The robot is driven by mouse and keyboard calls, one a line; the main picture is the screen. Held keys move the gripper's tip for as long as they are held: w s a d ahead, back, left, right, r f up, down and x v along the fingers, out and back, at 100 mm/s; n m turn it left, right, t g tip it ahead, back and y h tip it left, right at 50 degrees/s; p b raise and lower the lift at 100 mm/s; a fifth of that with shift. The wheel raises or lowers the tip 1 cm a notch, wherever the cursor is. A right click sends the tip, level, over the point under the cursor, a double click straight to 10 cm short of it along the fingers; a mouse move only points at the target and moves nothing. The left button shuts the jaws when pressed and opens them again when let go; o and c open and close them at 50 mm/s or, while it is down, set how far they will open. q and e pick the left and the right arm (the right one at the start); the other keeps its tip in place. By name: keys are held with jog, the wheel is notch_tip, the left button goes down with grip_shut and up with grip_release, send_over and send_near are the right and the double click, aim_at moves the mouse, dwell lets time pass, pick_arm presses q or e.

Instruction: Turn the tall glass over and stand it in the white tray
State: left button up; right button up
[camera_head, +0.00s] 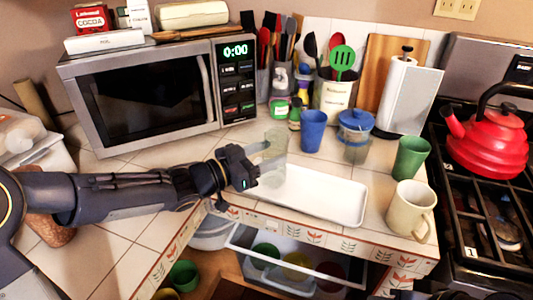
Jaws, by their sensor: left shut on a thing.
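The white tray (318,196) lies on the tiled counter near its front edge, and its bare inside shows to the right of my left gripper. My left gripper (268,160) is shut on the tall glass (275,148), which is clear with a faint green tint. The glass is at the tray's left end, roughly upright. I cannot tell whether it touches the tray or which end is up. The gripper's fingers hide part of the glass. My right gripper is not in view.
A blue cup (312,131), a blue-lidded jar (355,128), a green cup (410,158) and a cream mug (409,210) stand around the tray's back and right. A microwave (150,95) is behind my left arm. An open drawer (290,268) is below the counter edge.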

pick_arm(q)
jog(key=shift+f+b, duration=0.3)
jog(key=shift+f, duration=0.15)
jog(key=o, duration=1.3)
jog(key=shift+o, duration=0.2)
